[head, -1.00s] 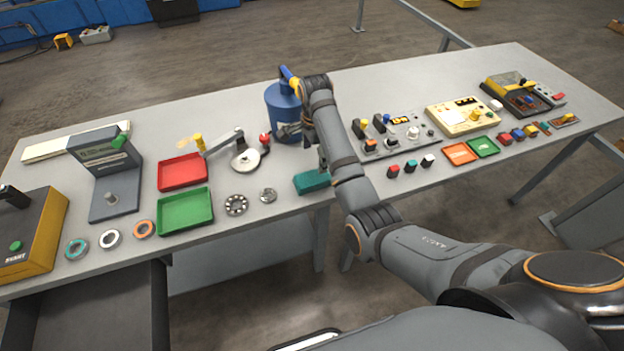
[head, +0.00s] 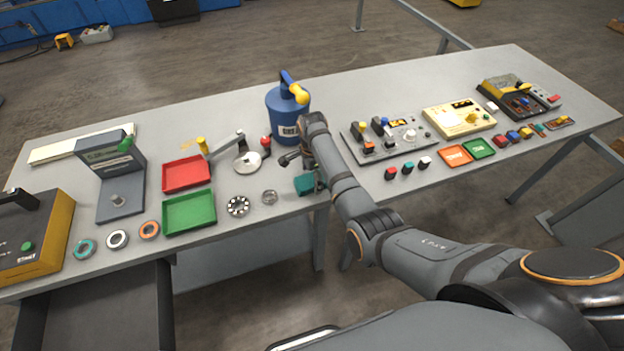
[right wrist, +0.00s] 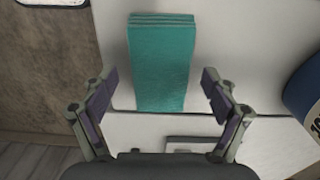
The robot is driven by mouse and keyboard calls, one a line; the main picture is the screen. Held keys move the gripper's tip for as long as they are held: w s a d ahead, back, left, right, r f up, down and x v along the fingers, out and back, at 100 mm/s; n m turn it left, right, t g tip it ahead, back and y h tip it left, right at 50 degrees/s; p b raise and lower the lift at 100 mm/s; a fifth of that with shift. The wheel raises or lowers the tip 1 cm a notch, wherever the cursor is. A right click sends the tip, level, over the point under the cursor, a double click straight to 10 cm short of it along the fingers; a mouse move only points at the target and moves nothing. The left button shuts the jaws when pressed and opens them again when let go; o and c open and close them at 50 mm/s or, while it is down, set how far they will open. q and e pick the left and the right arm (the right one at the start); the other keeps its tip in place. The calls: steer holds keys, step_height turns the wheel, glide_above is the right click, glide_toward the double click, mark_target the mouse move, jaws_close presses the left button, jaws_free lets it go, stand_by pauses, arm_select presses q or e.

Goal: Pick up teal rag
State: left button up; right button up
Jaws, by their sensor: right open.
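The teal rag (head: 305,185) is a folded cloth lying at the front edge of the table, partly hidden behind my right gripper in the head view. In the right wrist view the rag (right wrist: 161,62) lies straight ahead, with its near end between the fingertips. My right gripper (right wrist: 160,85) is open, with one finger on each side of the rag and a gap to both. In the head view the right gripper (head: 304,168) is just above the rag. My left gripper is not in view.
A blue canister (head: 287,115) stands behind the right gripper. A control panel (head: 392,137) and small colored blocks (head: 407,168) lie to the right.

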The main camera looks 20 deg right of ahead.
steer(key=shift+w+f, duration=0.1)
steer(key=shift+f, duration=0.4)
steer(key=c, duration=1.2)
steer(key=shift+r, duration=0.15)
